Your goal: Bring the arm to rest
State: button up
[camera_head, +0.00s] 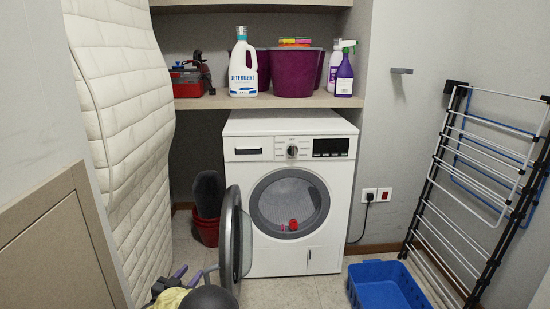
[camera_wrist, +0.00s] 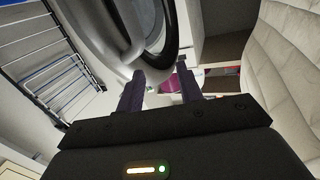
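My gripper (camera_wrist: 160,74) shows in the wrist view with two dark purple fingers spread apart and nothing between them. In the head view my gripper (camera_head: 181,273) is at the bottom, left of the open washer door (camera_head: 232,240), and partly cut off by the frame. The wrist view shows the grey rim of the round door (camera_wrist: 150,35) close beyond the fingertips; I cannot tell whether they touch it. The white washing machine (camera_head: 298,162) stands under the shelf.
A blue basket (camera_head: 388,284) is on the floor at right, by a folding drying rack (camera_head: 470,190). A quilted white mattress (camera_head: 118,120) leans at left. The shelf (camera_head: 270,101) holds a detergent bottle (camera_head: 243,66) and purple tub (camera_head: 292,73). A red bucket (camera_head: 207,231) stands behind the door.

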jog(key=w+d+r+n+y+p, duration=0.25)
jog(key=w+d+r+y, duration=0.35)
jog(key=r, duration=0.4)
jog(key=s+d+r+n+g+y+p, duration=0.1)
jog(key=s+d+r+n+g+p, duration=0.2)
jog(key=d, duration=0.7)
jog(key=s+d+g+h+p, duration=0.15)
jog(key=s+d+g, duration=0.45)
jog(key=s+d, duration=0.8)
jog(key=s+d+g+p, duration=0.2)
jog(key=s+d+g, duration=0.3)
jog(key=s+d, duration=0.95)
jog(key=w+a+p+v, duration=0.1)
jog(key=w+p+v, duration=0.1)
jog(key=p+v, duration=1)
jog(key=w+a+r+p+v, duration=0.1)
jog(key=w+a+p+v, duration=0.1)
jog(key=p+v, duration=1)
jog(key=w+a+p+v, duration=0.2)
jog(key=p+v, duration=1)
jog(key=p, duration=0.1)
jog(key=shift+r+m, duration=0.45)
jog(key=shift+r, duration=0.25)
jog(key=shift+w+d, duration=0.1)
jog(key=shift+w, duration=0.05)
